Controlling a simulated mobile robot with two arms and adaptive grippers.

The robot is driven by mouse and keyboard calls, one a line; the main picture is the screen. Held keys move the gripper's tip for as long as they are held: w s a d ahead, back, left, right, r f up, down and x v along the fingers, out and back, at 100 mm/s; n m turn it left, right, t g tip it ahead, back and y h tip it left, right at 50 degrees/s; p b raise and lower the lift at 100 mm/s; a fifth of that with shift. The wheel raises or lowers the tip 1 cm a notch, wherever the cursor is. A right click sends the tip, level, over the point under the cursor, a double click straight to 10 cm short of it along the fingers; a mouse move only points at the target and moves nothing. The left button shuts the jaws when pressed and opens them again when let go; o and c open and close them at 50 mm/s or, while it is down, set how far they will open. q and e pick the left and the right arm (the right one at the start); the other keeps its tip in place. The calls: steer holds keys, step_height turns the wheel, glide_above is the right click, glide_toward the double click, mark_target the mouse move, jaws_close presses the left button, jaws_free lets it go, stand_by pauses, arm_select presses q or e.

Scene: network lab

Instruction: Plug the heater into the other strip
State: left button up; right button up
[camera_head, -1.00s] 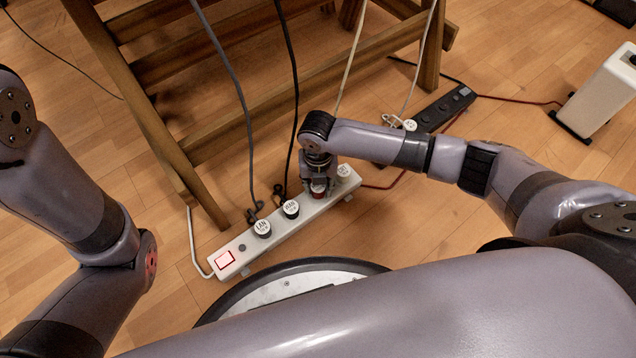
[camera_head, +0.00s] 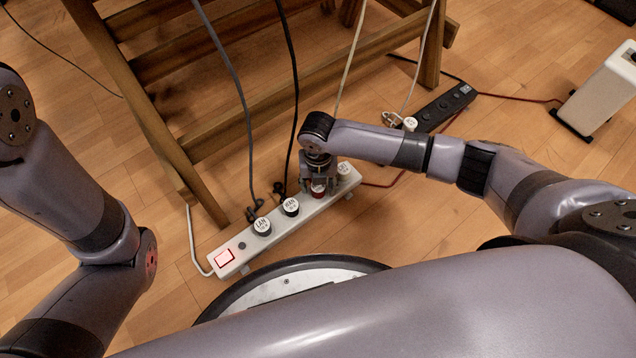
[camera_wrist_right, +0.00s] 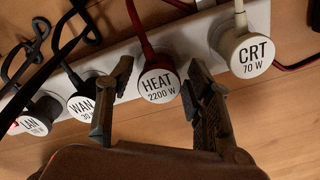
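The heater plug (camera_wrist_right: 159,86), red with a white face marked HEAT 2200 W, sits in the white strip (camera_head: 239,256) between the WAN plug and the CRT plug. In the head view the heater plug (camera_head: 318,190) is partly hidden by my right gripper (camera_head: 319,187). In the right wrist view my right gripper (camera_wrist_right: 158,100) is open, with one finger on each side of the heater plug and gaps showing. The black strip (camera_head: 452,103) lies further back at right, with a white plug (camera_head: 410,124) at its near end. My left gripper is out of view.
The LAN plug (camera_head: 262,227), WAN plug (camera_head: 291,208) and CRT plug (camera_head: 344,170) are also in the white strip. Cords rise past the wooden frame (camera_head: 150,110). A red cord runs along the floor to the white heater (camera_head: 603,90).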

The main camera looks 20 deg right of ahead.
steer(key=shift+o, duration=0.5)
step_height(320, 180, up, 12)
stand_by(0.3)
stand_by(0.4)
